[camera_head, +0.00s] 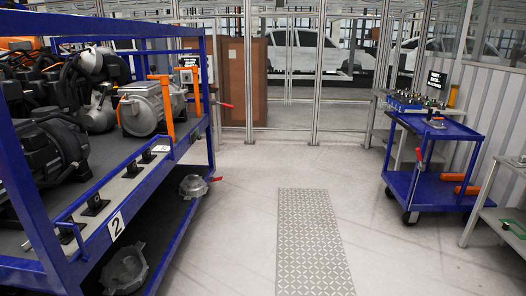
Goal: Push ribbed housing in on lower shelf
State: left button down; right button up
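A blue rack (118,198) stands at the left, with an upper deck and a dark lower shelf (160,222). On the lower shelf a grey metal housing (125,268) lies near the front, close to the shelf's open long side. A second, smaller-looking grey housing (193,186) sits farther back, near the far end of the same shelf. Both are small in view, so I cannot tell for sure which one is ribbed. Neither of my grippers is in view.
The upper deck carries a silver drive unit (150,106) and black motors (52,155). A red-handled lever (216,179) sticks out at the rack's far end. A blue cart (432,190) and a grey table (500,228) stand right. The floor between, with a patterned strip (312,245), is clear.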

aim_at(193, 186)
jog(key=i, duration=2.55)
